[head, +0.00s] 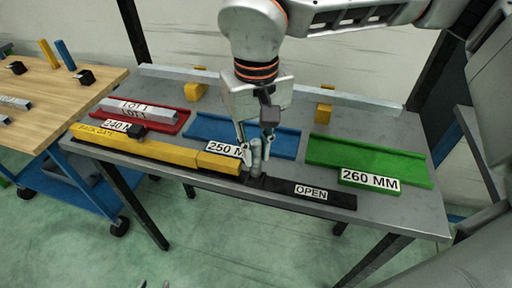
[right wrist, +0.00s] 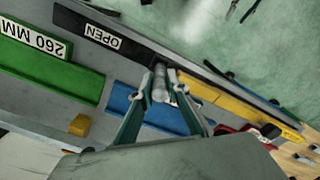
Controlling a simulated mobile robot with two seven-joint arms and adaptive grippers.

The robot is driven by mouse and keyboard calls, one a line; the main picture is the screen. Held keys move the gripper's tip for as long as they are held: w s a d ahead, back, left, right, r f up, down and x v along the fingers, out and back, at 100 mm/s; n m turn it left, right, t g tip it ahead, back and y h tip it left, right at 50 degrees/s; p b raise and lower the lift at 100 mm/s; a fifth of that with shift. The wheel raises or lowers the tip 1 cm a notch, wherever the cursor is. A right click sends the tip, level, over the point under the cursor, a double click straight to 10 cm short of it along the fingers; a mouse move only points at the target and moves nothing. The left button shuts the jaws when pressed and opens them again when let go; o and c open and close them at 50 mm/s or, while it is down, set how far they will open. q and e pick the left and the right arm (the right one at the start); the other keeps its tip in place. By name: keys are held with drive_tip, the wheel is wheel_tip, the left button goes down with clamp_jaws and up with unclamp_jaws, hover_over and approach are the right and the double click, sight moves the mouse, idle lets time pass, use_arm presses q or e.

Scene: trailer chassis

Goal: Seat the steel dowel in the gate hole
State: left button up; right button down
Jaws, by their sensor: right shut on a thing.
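The steel dowel (head: 256,158) is a short grey cylinder, upright between the fingers of my right gripper (head: 256,146). The right gripper is shut on it, and the dowel also shows between the fingertips in the right wrist view (right wrist: 160,82). Its lower end is at the left end of the black bar marked OPEN (head: 325,196), beside the yellow bar's end (head: 219,163). The gate hole is not visible, and I cannot tell whether the dowel's tip is inside it.
Red (head: 178,127), blue (head: 285,144) and green (head: 325,150) trays lie behind the bars on the grey table (head: 412,217). A grey bar marked LOT 1 (head: 137,109) lies in the red tray. A wooden table (head: 42,84) with small blocks stands at the left.

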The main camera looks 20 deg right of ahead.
drive_tip(key=shift+p, duration=0.4)
idle(1.4)
drive_tip(key=shift+f+b, duration=0.6)
drive_tip(key=shift+f, duration=0.45)
drive_tip(key=c, duration=1.8)
unclamp_jaws()
drive_tip(key=shift+c, duration=0.2)
drive_tip(key=shift+r, duration=0.1)
wheel_tip(320, 180, up, 12)
drive_tip(key=shift+f, duration=0.1)
